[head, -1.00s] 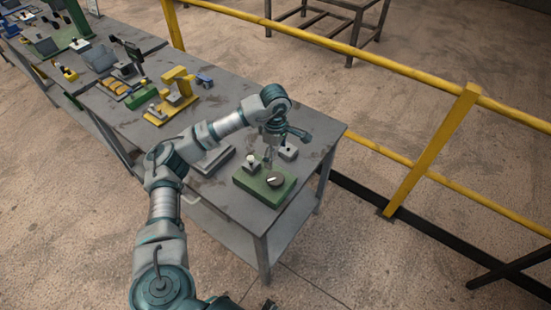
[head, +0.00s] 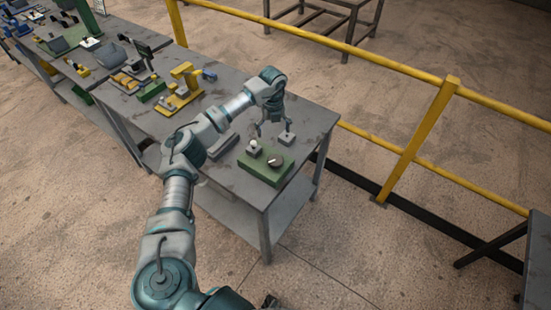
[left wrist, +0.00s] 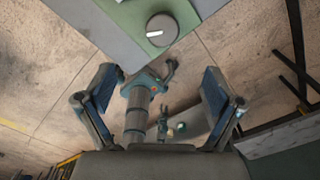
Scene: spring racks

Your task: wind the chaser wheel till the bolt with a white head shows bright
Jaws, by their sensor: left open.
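The green block (head: 247,164) lies near the front right corner of the grey table. On it sit a round dark wheel (head: 274,161) with a white mark and, to its left, a bolt with a white head (head: 254,144). The head looks pale; I cannot tell whether it is lit. My left gripper (head: 273,128) is open and empty, beyond and apart from the wheel. In the left wrist view the wheel (left wrist: 161,29) is ahead of the open fingers (left wrist: 160,95), and the bolt does not show. My right gripper cannot be made out clearly.
A small grey block (head: 287,138) stands just beyond the green block. A grey plate (head: 222,145) lies left of it. Yellow and green fixtures (head: 183,95) stand farther left. A yellow railing (head: 420,135) runs behind the table, and another dark table (head: 538,260) is at right.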

